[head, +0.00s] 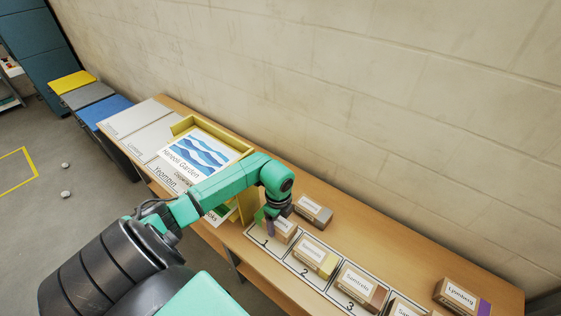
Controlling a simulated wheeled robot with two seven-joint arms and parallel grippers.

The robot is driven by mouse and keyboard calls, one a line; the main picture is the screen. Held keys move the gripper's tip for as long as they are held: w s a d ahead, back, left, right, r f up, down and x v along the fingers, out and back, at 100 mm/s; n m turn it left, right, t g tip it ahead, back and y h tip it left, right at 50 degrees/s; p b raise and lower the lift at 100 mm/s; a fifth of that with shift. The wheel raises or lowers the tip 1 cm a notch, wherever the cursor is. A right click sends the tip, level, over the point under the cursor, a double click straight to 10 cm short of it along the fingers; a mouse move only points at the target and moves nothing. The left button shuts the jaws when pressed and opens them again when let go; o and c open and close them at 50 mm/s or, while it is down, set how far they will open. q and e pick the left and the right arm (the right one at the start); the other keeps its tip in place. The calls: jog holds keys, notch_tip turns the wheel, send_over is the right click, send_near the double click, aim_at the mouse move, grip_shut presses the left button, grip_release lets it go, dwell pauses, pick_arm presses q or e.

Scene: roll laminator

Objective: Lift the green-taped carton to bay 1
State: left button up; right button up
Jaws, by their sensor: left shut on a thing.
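My left gripper (272,226) reaches in from the left and points down at the marked bay 1 (256,238). It is shut on a small brown carton (286,229) with a white label, which is at bay 1. A patch of green shows at the carton's left end, partly hidden by the gripper, so I cannot clearly tell the tape. Whether the carton rests on the bench or hangs just above it is unclear. My right gripper is not in view.
A yellow-taped carton (314,257) is in bay 2 and a brown-taped one (361,286) in bay 3. A grey-taped carton (314,209) lies behind, a purple-taped one (461,296) far right. A yellow-edged tray (239,148) stands left. The bench's back right (390,240) is clear.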

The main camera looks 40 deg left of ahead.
pick_arm(q)
jog(key=shift+s+f+b, duration=0.2)
jog(key=shift+f+b, duration=0.6)
jog(key=shift+f, duration=0.4)
jog(key=shift+w+f, duration=0.1)
jog(key=shift+f, duration=0.15)
jog(key=shift+w, duration=0.15)
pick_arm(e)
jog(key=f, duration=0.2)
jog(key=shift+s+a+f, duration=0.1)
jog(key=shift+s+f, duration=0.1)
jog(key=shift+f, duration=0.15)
pick_arm(q)
jog(key=shift+f+b, duration=0.35)
jog(key=shift+b, duration=0.05)
jog(key=o, duration=1.4)
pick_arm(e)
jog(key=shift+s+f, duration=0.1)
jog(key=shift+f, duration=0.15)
